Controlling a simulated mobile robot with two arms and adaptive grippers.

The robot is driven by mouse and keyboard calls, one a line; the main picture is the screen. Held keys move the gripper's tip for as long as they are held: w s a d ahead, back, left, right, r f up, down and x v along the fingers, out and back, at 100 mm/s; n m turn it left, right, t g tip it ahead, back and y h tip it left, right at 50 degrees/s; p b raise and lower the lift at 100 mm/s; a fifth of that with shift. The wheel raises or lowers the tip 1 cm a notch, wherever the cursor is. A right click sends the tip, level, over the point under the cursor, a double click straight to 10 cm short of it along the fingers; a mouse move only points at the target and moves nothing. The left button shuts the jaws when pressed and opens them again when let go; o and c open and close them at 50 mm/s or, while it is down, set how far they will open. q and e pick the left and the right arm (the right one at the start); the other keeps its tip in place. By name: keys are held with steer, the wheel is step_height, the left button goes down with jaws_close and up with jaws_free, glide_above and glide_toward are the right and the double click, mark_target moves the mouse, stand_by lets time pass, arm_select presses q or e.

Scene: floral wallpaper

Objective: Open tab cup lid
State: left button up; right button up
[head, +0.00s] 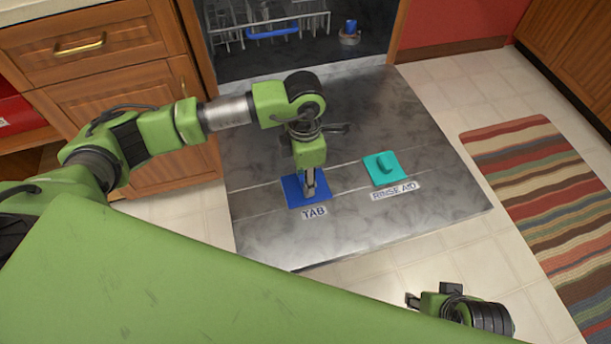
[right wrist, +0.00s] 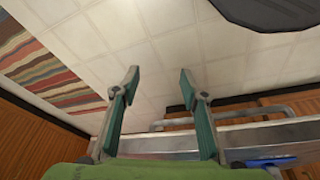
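The blue tab cup lid (head: 293,190) lies in the opened dishwasher door, with a TAB label (head: 314,212) in front of it. My left gripper (head: 310,190) points down onto the lid, and its fingertips overlap the lid's middle. The fingers hide the middle of the lid, so I cannot tell if they touch or hold anything. My right gripper (head: 412,300) is low at the right in the head view, away from the door. In the right wrist view (right wrist: 160,82) its two fingers are wide apart with nothing between them.
The lowered dishwasher door (head: 420,170) lies flat. A teal rinse aid cap (head: 383,168) sits right of the blue lid. A dish rack (head: 270,25) stands inside the dishwasher. Wooden cabinets (head: 95,55) are at the left. A striped rug (head: 535,180) lies on the tiled floor at right.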

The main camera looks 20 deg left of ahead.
arm_select(q)
jaws_close()
steer(key=shift+s+a, duration=0.2)
steer(key=shift+a, duration=0.15)
steer(key=s+a, duration=0.1)
steer(key=a, duration=0.1)
steer(key=s+a, duration=0.1)
steer(key=a, duration=0.1)
steer(key=s+a, duration=0.2)
steer(key=shift+s+a, duration=0.2)
steer(key=shift+a, duration=0.05)
arm_select(e)
steer(key=shift+x, duration=0.8)
arm_select(q)
steer(key=o, duration=1.1)
jaws_free()
arm_select(e)
steer(key=shift+a+r, duration=0.1)
arm_select(q)
steer(key=shift+r, duration=0.15)
arm_select(e)
steer(key=shift+s, duration=0.1)
